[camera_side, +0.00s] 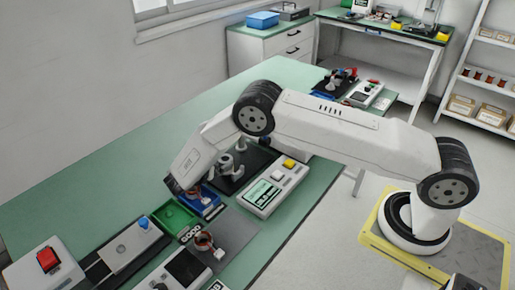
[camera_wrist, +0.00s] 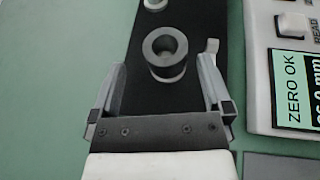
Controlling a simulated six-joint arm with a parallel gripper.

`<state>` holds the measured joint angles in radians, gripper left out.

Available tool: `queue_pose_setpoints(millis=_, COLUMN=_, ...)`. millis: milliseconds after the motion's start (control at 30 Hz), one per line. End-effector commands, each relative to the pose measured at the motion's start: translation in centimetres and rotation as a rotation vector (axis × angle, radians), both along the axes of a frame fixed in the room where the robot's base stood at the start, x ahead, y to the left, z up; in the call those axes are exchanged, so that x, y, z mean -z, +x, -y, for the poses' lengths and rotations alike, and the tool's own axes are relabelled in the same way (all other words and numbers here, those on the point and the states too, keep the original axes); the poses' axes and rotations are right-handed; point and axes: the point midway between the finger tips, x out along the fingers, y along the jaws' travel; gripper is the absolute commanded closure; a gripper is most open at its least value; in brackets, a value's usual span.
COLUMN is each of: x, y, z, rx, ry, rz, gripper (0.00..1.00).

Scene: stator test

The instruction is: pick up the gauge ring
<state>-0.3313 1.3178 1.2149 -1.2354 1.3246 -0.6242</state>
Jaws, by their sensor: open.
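The gauge ring (camera_wrist: 166,51), a grey thick-walled cylinder with a round hole, stands upright on a black base plate (camera_wrist: 185,105) in the wrist view. My gripper (camera_wrist: 163,66) is open and empty, its two grey fingers apart to the left and right of the ring. The ring shows ahead of the palm, between or just beyond the fingertips; I cannot tell its height gap from them.
A white measuring device (camera_side: 272,187), reading ZERO OK in the wrist view (camera_wrist: 290,80), stands close right of the plate. A blue tray (camera_side: 207,206), a green bin (camera_side: 176,217) and a red-button box (camera_side: 47,262) stand nearer the camera. The bench's far left is clear.

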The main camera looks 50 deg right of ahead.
Motion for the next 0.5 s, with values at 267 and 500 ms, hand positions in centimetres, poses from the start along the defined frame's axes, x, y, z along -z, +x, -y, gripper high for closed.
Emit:
queue_pose_setpoints(millis=267, x=1.3, y=0.2, z=2.4, rx=0.002, ry=0.0, rz=-0.002, gripper=0.0)
queue_pose_setpoints(millis=500, x=2.1, y=0.6, z=4.3, rx=0.001, ry=0.0, rz=0.001, gripper=0.0)
